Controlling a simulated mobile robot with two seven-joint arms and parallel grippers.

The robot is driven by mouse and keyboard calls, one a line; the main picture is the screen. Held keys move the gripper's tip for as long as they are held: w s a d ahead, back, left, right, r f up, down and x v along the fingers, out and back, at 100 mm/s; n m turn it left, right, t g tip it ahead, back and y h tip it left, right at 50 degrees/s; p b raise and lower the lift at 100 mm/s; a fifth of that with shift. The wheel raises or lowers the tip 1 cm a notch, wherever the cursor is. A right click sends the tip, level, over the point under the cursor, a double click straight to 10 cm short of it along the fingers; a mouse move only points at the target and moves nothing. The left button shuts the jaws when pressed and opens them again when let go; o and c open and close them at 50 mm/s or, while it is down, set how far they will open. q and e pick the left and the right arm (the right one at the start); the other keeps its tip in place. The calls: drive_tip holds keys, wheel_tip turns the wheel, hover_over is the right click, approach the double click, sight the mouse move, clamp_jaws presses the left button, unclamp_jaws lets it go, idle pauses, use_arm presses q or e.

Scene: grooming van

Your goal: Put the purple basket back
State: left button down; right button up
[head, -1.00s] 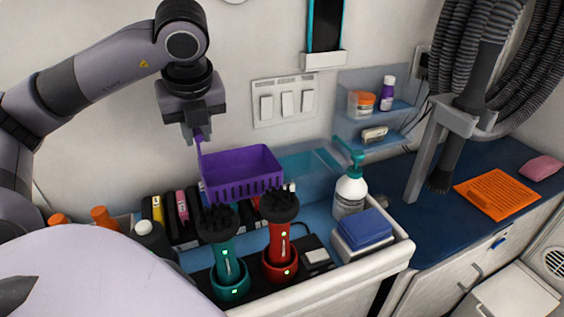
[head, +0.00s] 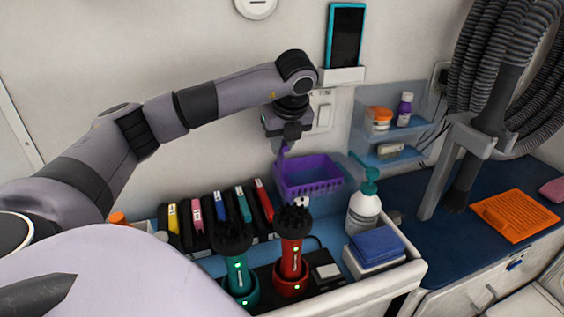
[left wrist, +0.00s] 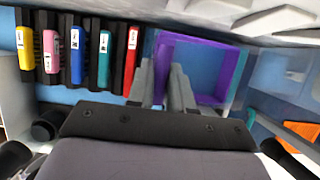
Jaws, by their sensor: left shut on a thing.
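The purple basket (head: 312,187) is an open box with slotted sides, upright in the head view. It is near the back wall, behind the red brush and left of the pump bottle. My left gripper (head: 283,147) is shut on its left side, at a raised purple part. In the left wrist view the basket's rim (left wrist: 230,72) shows beyond my left gripper's fingers (left wrist: 162,80). A blue translucent surface shows around and behind the basket. I cannot tell whether the basket touches what is below it. My right gripper is not in view.
Coloured cases (head: 220,207) stand in a row left of the basket. A teal brush (head: 237,265) and a red brush (head: 292,255) stand in front. The pump bottle (head: 363,212) is close on the right, below a clear wall shelf (head: 392,150).

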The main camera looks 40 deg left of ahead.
sight(282, 165)
use_arm(q)
wheel_tip(282, 165, down, 6)
drive_tip(key=shift+f+p, duration=0.1)
drive_tip(key=shift+p, duration=0.2)
drive_tip(key=c, duration=1)
unclamp_jaws()
drive_tip(key=b+v, duration=0.1)
drive_tip(key=v, duration=1.1)
